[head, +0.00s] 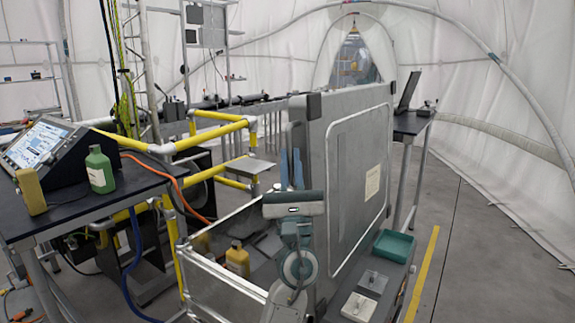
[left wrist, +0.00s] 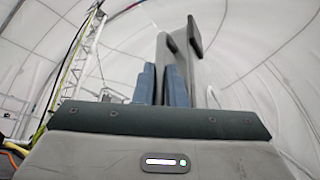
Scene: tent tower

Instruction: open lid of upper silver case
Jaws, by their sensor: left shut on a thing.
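The large grey lid (head: 352,180) of the upper silver case stands roughly upright in the head view, with dark corner pieces and a pale label. My left gripper (head: 291,160) is at the lid's left edge, its blue fingers pointing up. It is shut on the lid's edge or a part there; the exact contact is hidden. In the left wrist view the blue fingers (left wrist: 162,80) are close together beside a grey upright part (left wrist: 184,55). Left of the lid, an open metal-rimmed space (head: 225,285) holds a yellow bottle (head: 237,259). My right gripper does not show.
A dark table (head: 75,210) at left carries a screen console (head: 40,145), a green bottle (head: 100,168) and a yellow bottle (head: 31,191). Yellow rails (head: 210,134) stand behind. A teal tray (head: 394,246) is right of the lid. The floor at far right is clear.

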